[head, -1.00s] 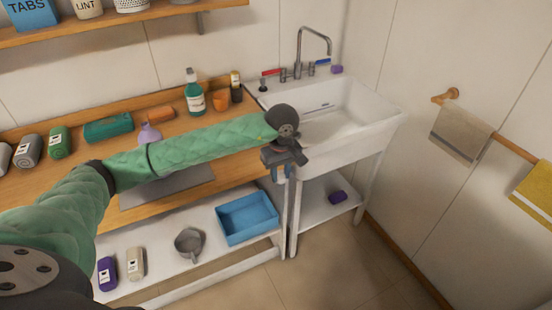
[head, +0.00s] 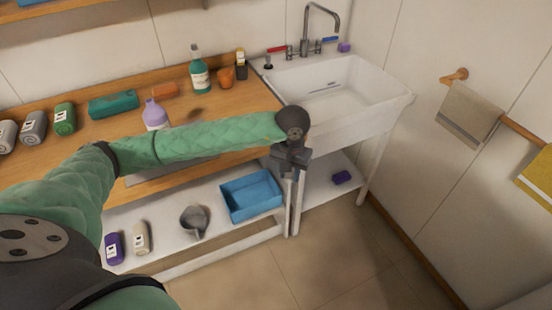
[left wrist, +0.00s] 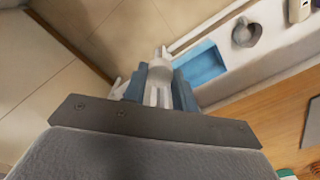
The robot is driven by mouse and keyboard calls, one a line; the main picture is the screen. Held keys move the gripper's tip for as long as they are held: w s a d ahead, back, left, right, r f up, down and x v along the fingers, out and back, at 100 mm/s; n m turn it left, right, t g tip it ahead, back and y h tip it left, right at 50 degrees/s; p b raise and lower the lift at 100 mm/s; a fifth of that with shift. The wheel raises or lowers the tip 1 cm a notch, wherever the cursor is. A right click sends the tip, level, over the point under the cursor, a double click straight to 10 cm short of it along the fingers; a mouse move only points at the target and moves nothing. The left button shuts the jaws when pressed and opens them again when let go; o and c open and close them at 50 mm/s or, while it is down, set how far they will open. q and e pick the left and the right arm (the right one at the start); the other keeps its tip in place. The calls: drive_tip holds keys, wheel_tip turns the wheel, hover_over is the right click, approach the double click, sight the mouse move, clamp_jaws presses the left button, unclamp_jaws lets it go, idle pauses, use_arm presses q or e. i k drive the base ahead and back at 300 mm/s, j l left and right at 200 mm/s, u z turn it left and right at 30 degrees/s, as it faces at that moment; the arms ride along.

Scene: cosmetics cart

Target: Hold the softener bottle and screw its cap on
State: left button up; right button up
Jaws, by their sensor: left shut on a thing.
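The softener bottle appears to be the lavender bottle (head: 155,113) standing upright on the wooden counter (head: 119,132). My left forearm hides its lower part. My left gripper (head: 286,172) is well to the right of the bottle, past the counter's right end and in front of the sink, pointing down. In the left wrist view the gripper (left wrist: 158,92) is shut on a small pale thing (left wrist: 160,72), which looks like the cap, between its blue-grey fingers. In the head view the gripper body hides that thing. My right gripper is not in view.
A teal spray bottle (head: 199,75), an orange cup (head: 226,77) and a dark bottle (head: 241,66) stand at the counter's back. The white sink (head: 375,105) is to the right. Below are a blue bin (head: 252,208) and a grey pot (head: 195,221). Floor in front is clear.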

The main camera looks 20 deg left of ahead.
sight(154, 116)
drive_tip(key=k+u, duration=0.1)
drive_tip(key=u, duration=1.55)
drive_tip(key=l, duration=0.05)
